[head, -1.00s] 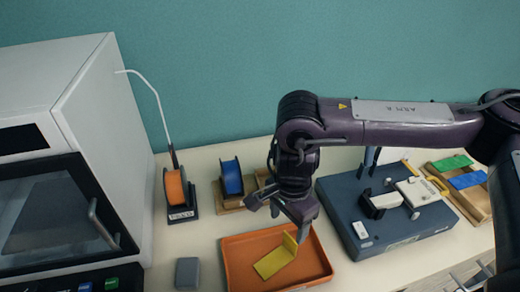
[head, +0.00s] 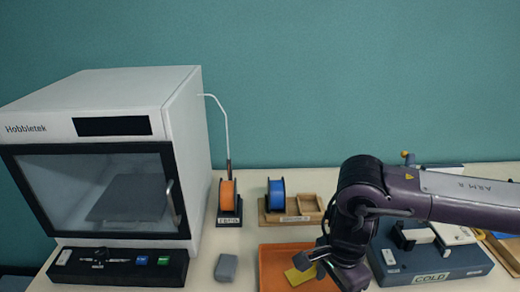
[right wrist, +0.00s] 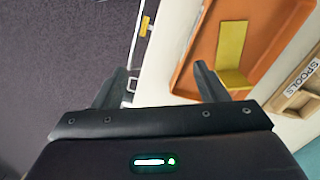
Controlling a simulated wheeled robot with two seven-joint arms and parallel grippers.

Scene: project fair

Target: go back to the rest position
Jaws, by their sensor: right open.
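My right gripper (right wrist: 163,85) is open, with nothing between its fingers in the right wrist view. In the head view the right gripper (head: 335,272) is partly cut by the lower edge, over the orange tray's right part. The orange tray (head: 275,255) holds a yellow L-shaped piece (head: 299,274); the piece also shows in the right wrist view (right wrist: 231,45), apart from the fingers. My left gripper is not in view.
A white printer (head: 100,150) with a closed door stands at left. An orange spool (head: 227,195), a blue spool (head: 276,194) and a grey block (head: 226,268) sit on the table. A dark blue unit labelled COLD (head: 392,276) is at right, near my right arm.

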